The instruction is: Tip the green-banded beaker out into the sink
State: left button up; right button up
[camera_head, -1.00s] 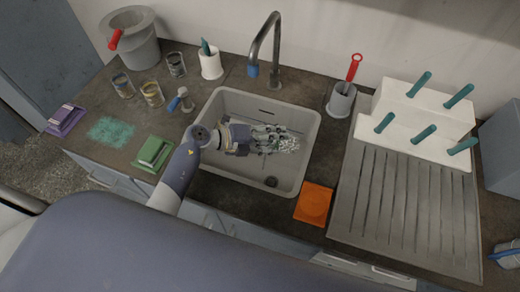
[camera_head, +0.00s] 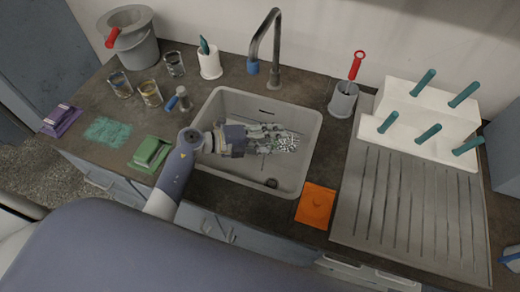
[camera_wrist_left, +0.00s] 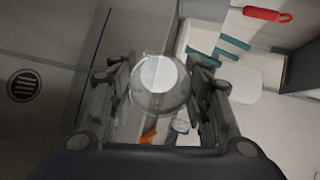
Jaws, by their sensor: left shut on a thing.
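My left gripper (camera_head: 272,136) is over the sink (camera_head: 313,152), reaching in from the left above the basin. In the left wrist view the left gripper (camera_wrist_left: 158,92) is shut on a clear round beaker (camera_wrist_left: 160,98), with a finger on each side. A pale disc shows in the beaker; no green band can be made out, and I cannot tell how far it is tilted. In the head view the fingers mix with pale, glittering bits around them, so the beaker's outline is unclear. My right gripper is not in view.
Several glasses, including a yellow-banded beaker (camera_head: 150,94), stand left of the sink. The tap (camera_head: 264,45) rises behind it. An orange mat (camera_head: 315,206) and a ribbed drainboard (camera_head: 410,205) lie to the right, below a white peg rack (camera_head: 420,128). The drain (camera_wrist_left: 24,85) shows in the wrist view.

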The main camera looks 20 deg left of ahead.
pick_arm(q)
jog(key=shift+s+a+h+b, duration=0.15)
jog(key=shift+a+h+b, duration=0.3)
jog(key=shift+b, duration=0.55)
jog(key=shift+a+r+n+t+h+b, duration=0.1)
jog(key=shift+a+n+t+h+b, duration=0.2)
jog(key=shift+b, duration=0.45)
jog(key=shift+d+n+t+h+b, duration=0.1)
jog(key=shift+t+h+b, duration=0.25)
jog(key=shift+b, duration=0.4)
